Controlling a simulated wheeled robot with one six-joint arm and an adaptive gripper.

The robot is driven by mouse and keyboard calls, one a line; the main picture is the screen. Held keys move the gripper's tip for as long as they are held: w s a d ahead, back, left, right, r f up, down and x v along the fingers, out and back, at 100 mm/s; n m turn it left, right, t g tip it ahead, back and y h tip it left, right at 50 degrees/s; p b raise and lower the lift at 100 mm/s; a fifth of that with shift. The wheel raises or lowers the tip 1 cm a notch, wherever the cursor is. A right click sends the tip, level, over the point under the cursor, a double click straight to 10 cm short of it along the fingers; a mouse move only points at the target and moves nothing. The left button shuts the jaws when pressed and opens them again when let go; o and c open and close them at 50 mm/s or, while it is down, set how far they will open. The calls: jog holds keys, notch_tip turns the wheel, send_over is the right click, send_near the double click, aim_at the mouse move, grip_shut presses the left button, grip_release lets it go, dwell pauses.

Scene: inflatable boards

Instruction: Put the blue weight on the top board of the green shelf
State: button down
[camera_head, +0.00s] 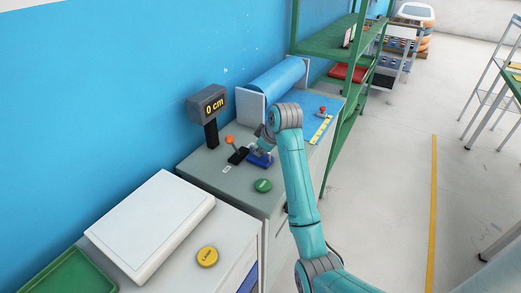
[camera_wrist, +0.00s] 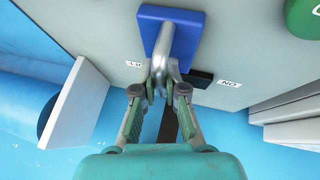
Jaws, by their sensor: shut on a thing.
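The blue weight (camera_head: 258,160) sits on the grey bench, a blue block with a grey metal handle. In the wrist view the weight (camera_wrist: 152,28) is at the top centre. My gripper (camera_wrist: 160,88) is shut on its handle; in the head view my gripper (camera_head: 262,146) is over the weight and partly hidden by my arm. The green shelf (camera_head: 330,43) stands beyond the bench, with its upper part cut off by the picture's top edge. A small item stands on the visible upper board, and a red tray (camera_head: 349,73) lies lower down.
The grey bench (camera_head: 215,175) also holds a display reading 0 cm (camera_head: 207,106), a lever with an orange knob (camera_head: 231,141), a green button (camera_head: 263,185) and a blue roll (camera_head: 275,78). A white slab (camera_head: 150,222) is nearer. Open floor (camera_head: 390,170) lies right.

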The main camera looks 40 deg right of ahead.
jog(key=c, duration=1.2)
grip_release()
